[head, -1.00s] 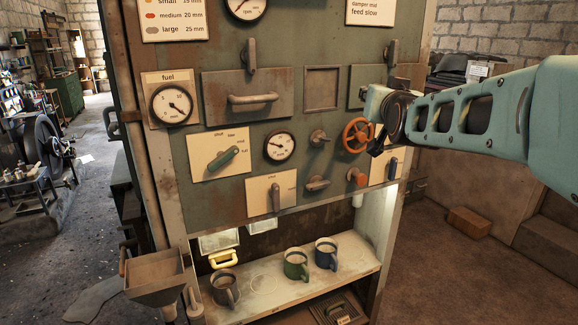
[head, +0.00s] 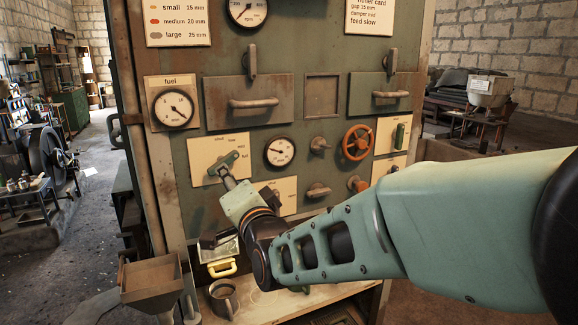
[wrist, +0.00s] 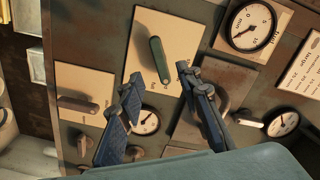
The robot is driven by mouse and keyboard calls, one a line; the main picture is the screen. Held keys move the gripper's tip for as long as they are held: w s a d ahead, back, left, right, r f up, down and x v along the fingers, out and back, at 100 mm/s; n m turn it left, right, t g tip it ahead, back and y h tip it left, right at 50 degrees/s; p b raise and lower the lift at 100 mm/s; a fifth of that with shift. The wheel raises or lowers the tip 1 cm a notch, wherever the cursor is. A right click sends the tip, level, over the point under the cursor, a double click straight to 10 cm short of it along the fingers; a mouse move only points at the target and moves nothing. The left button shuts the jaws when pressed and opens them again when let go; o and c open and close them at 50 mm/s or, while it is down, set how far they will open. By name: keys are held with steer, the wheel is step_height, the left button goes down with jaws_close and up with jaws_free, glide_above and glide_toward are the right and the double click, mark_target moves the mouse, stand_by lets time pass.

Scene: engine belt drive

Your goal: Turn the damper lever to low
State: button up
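A green lever (head: 225,163) sits on a cream plate (head: 204,177) marked shut, low, mid and full, at the left of the machine's front. It tilts up to the right, towards the mid and full marks; which one exactly I cannot tell. My gripper (head: 229,182) is just below and in front of the lever in the head view. In the wrist view the green lever (wrist: 158,60) stands on its plate ahead of my gripper (wrist: 158,79). The two blue fingers are spread wide, one to each side of the lever's line, with nothing between them. Contact is not visible.
Around it are a fuel gauge (head: 173,109), a drawer handle (head: 254,103), a round dial (head: 280,152), an orange handwheel (head: 357,143) and another green lever (head: 400,137). A hopper (head: 152,281) juts out at lower left.

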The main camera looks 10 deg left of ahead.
steer(key=x, duration=0.9)
steer(key=shift+w+p, duration=0.2)
steer(key=shift+p, duration=0.15)
jaws_close()
